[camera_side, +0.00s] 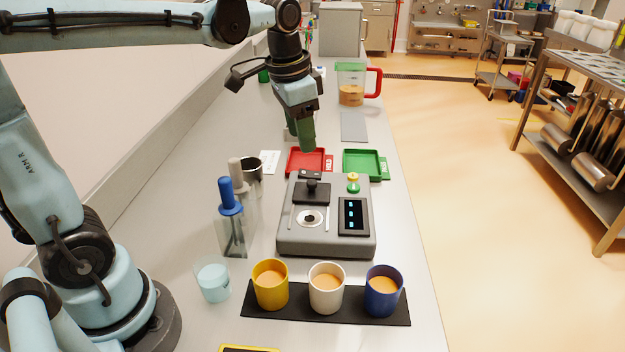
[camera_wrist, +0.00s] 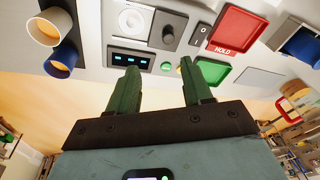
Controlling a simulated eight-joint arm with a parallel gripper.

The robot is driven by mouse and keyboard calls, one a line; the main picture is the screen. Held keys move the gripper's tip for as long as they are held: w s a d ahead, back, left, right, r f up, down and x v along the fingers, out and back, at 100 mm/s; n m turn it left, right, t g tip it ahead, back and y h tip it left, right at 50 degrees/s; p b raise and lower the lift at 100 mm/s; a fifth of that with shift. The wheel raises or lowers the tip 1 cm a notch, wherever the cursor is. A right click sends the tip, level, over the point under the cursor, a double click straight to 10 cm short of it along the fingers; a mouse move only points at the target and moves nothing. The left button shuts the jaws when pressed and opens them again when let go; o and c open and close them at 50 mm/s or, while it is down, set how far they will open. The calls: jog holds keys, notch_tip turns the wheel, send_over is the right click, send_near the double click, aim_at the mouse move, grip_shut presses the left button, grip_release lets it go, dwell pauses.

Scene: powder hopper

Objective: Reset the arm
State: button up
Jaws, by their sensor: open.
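My gripper (camera_side: 306,148) hangs in the air with its green fingers pointing down, above and behind the grey machine (camera_side: 285,240), near the red tray (camera_side: 292,170). In the wrist view the two green fingers of my gripper (camera_wrist: 158,64) are spread apart with nothing between them. Behind them that view shows the machine's dark display (camera_wrist: 131,58), the red HOLD tray (camera_wrist: 237,32) and the green tray (camera_wrist: 213,70).
Yellow (camera_side: 270,298), white (camera_side: 326,302) and blue (camera_side: 382,302) cups stand on a black mat (camera_side: 250,312) in front. A glass (camera_side: 212,288) and blue-topped tool (camera_side: 231,207) stand left. A lidded pitcher (camera_side: 350,78) stands at the back.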

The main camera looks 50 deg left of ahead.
jog(key=s+d+f+n+t, duration=0.2)
jog(key=s+f+t, duration=0.3)
jog(key=s, duration=0.3)
jog(key=shift+s+d+f+n, duration=0.2)
jog(key=shift+f+n, duration=0.25)
jog(key=shift+n, duration=0.45)
